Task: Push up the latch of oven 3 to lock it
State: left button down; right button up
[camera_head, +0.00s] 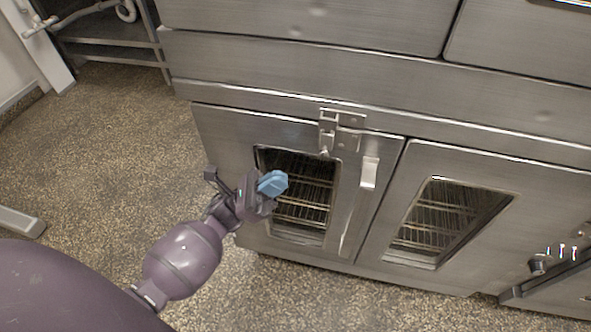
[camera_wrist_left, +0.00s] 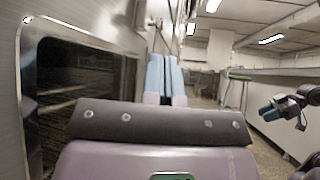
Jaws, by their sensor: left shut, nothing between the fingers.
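The steel latch (camera_head: 340,131) sits at the top edge of the left lower oven door (camera_head: 222,140), above its right half. A small part of it hangs down at its left side, over the door. My left gripper (camera_head: 273,183) has blue fingers, is shut and empty, and is in front of the door's window, below and left of the latch. The gap to the door is hard to judge. In the left wrist view the closed blue fingers (camera_wrist_left: 165,76) point along the oven front. My right gripper (camera_wrist_left: 272,109) shows small at the right; its opening is unclear.
A vertical door handle (camera_head: 369,172) is right of the latch. A second windowed door (camera_head: 400,172) stands to the right, with knobs and a dark bar (camera_head: 550,277) beyond.

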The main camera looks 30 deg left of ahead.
pick_arm(q)
jog(key=v, duration=0.5)
jog(key=shift+s+a+f, duration=0.1)
jog(key=shift+a+f, duration=0.15)
dwell(0.4)
